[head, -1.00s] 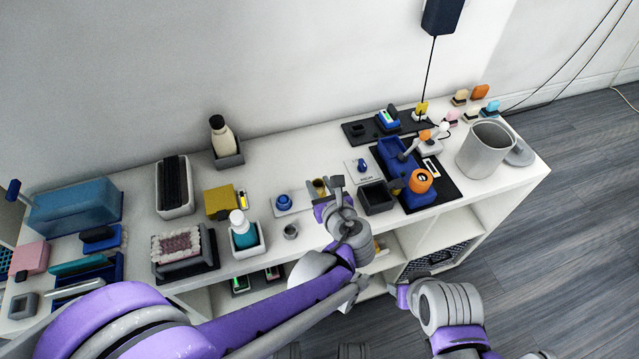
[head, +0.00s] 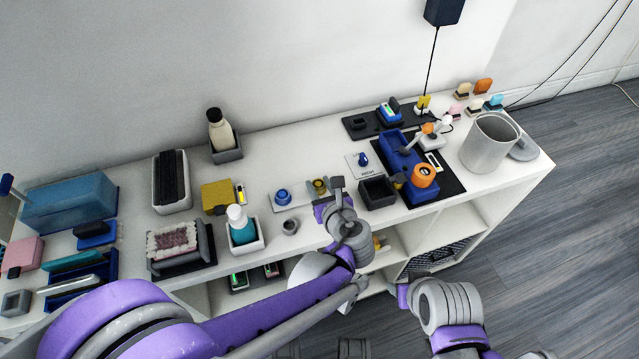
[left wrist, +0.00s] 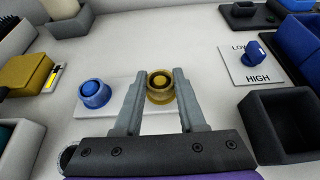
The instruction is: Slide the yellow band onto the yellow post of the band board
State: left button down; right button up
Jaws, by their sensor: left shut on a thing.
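The band board (head: 298,198) is a small white plate near the shelf's front edge; it also shows in the left wrist view (left wrist: 118,107). A blue ringed piece (left wrist: 94,93) sits at its left end. The yellow band (left wrist: 160,87) is a dark yellow ring at the board's right end, also visible in the head view (head: 319,185). My left gripper (left wrist: 160,98) is shut on it, one finger each side. A round yellow centre shows inside the ring; I cannot tell how far the band sits down on the post. My right gripper (head: 402,297) is low at right, its fingers not discernible.
A dark open box (head: 377,192) stands right of my left gripper, with a LOW/HIGH dial plate (left wrist: 247,67) behind it. The shelf's front edge is close below.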

pick_arm(q)
jog(key=shift+f, duration=0.2)
jog(key=shift+c, duration=2)
grip_release()
jog(key=p+v, duration=0.1)
jog(key=v, duration=0.9)
jog(key=shift+s+d+r, duration=0.1)
jog(key=shift+s+r, duration=0.15)
jog(key=shift+s, duration=0.1)
